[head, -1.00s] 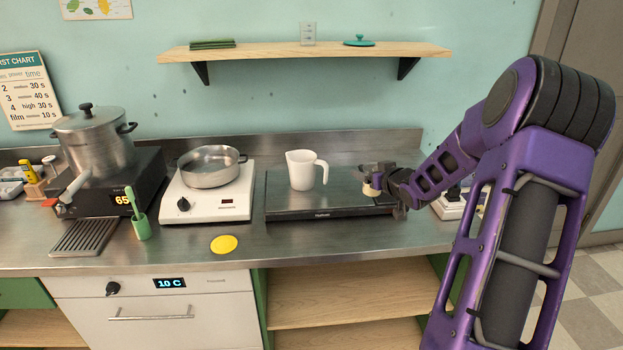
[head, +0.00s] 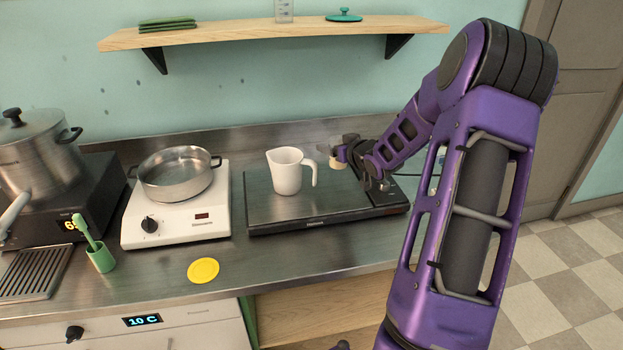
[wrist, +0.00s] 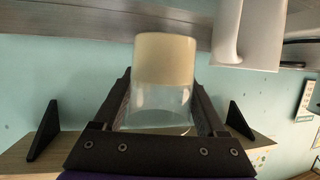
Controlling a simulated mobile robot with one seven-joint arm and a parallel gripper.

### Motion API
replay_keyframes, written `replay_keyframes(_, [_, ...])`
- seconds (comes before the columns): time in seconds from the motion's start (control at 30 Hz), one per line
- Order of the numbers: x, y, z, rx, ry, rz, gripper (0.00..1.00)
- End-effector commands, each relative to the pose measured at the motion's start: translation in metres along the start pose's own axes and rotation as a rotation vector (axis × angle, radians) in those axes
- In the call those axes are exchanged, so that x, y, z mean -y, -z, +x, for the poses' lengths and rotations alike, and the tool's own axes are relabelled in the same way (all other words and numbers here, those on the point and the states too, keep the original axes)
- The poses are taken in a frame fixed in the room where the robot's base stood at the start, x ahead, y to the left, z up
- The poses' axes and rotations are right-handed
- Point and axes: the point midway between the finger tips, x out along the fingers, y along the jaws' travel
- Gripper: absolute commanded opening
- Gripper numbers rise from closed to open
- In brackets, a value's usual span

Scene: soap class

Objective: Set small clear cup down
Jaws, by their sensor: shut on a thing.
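My gripper (head: 343,153) is shut on the small clear cup. The cup shows in the wrist view (wrist: 160,105) between both fingers, with a clear part and a cream-coloured part; that view looks upside down. In the head view the cup (head: 337,162) is small and partly hidden by the gripper. It is just right of the white pitcher (head: 286,174), near the back of the black flat plate (head: 262,211). I cannot tell whether the cup's base touches anything.
The white pitcher's handle faces the cup. A white hot plate (head: 200,230) with a steel pan (head: 175,180) stands left. A yellow disc (head: 203,270) lies on the counter in front. A wooden shelf (head: 270,33) hangs above. The plate's front left is bare.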

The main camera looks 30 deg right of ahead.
Motion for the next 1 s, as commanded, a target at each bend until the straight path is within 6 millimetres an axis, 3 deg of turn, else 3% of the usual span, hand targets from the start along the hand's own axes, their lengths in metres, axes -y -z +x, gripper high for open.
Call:
replay_keyframes(0.03, [0.001,-0.013,0.004,0.003,0.001,0.003,0.07])
replay_keyframes(0.2, [0.000,-0.039,0.014,0.001,0.001,0.002,0.07])
replay_keyframes(0.43, [0.000,-0.054,0.020,0.000,0.000,0.001,0.07])
replay_keyframes(0.63, [0.000,-0.080,0.029,0.002,0.000,0.001,0.07])
replay_keyframes(1.0, [0.000,-0.086,0.031,-0.001,0.000,-0.001,0.07])
